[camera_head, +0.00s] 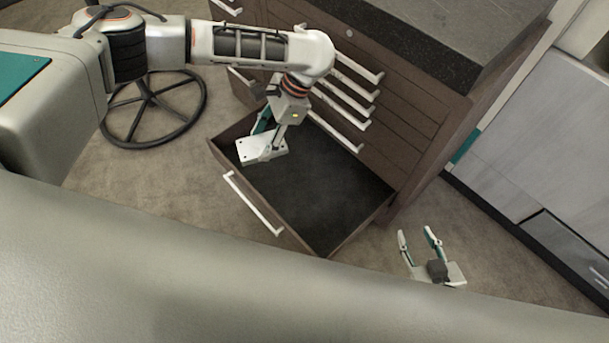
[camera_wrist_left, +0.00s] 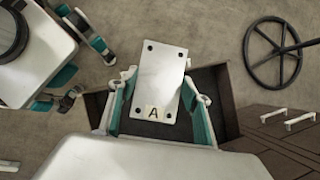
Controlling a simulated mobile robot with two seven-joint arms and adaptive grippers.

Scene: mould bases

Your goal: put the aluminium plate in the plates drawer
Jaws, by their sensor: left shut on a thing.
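The aluminium plate (camera_head: 262,150) is a pale metal block with holes near its corners. The left wrist view shows its face (camera_wrist_left: 162,72) with a label "A". My left gripper (camera_head: 272,132) is shut on it, with a teal finger on each side. The plate is over the left end of the open drawer (camera_head: 325,190), which has a dark, empty-looking floor. In the left wrist view the plate's far end extends past the drawer's wall. Its height above the drawer floor is unclear. My right gripper (camera_head: 420,245) is open and empty, off the drawer's right corner.
The brown cabinet (camera_head: 400,115) stands behind the open drawer, with several closed drawers and white handles, and a dark top (camera_head: 430,35). A black wheel-like ring base (camera_head: 150,108) is on the floor at left. A grey unit (camera_head: 550,150) stands at right.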

